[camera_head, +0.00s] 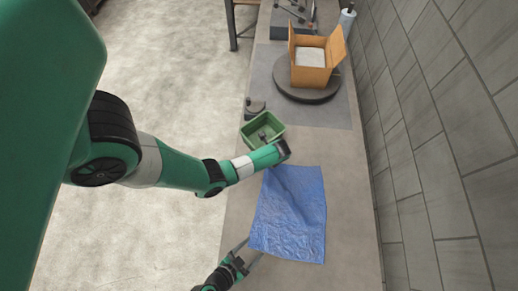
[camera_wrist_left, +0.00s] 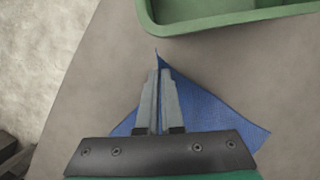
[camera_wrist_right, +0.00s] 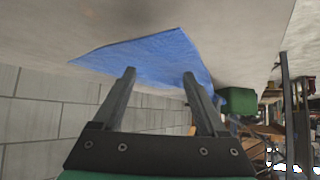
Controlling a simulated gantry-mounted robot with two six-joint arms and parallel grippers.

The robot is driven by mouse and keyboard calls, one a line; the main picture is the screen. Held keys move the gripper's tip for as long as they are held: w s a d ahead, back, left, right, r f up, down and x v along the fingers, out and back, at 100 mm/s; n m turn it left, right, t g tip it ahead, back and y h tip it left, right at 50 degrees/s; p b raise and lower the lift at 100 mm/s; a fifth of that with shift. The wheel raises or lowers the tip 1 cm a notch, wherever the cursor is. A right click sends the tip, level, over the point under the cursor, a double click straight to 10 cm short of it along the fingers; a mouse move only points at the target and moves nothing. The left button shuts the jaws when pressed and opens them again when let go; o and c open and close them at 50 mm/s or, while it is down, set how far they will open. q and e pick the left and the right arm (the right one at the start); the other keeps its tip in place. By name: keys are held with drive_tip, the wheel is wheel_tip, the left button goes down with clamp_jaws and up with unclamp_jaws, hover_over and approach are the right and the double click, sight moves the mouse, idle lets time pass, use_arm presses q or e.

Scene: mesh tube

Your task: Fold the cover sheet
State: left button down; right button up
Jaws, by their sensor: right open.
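The blue cover sheet (camera_head: 290,212) lies spread and wrinkled on the grey counter. Its far left corner lies under my left arm. In the left wrist view, my left gripper (camera_wrist_left: 160,70) has its fingers close together on the sheet (camera_wrist_left: 220,130), with a pointed corner showing just past the tips; its fingers are hidden in the head view. My right gripper (camera_head: 254,247) is open and empty at the sheet's near left corner. In the right wrist view, the sheet (camera_wrist_right: 145,52) lies beyond and between the parted fingers.
A green bin (camera_head: 249,135) stands just beyond my left gripper. An open cardboard box (camera_head: 309,76) sits on a round dark turntable (camera_head: 306,95) farther back. A tiled wall (camera_head: 440,130) runs along the right. The counter right of the sheet is clear.

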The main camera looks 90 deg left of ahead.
use_arm(q)
unclamp_jaws()
drive_tip(key=p+v, duration=0.6)
drive_tip(key=shift+s+a, duration=0.1)
drive_tip(key=shift+a, duration=0.15)
use_arm(e)
wheel_tip(320, 180, up, 6)
idle(0.5)
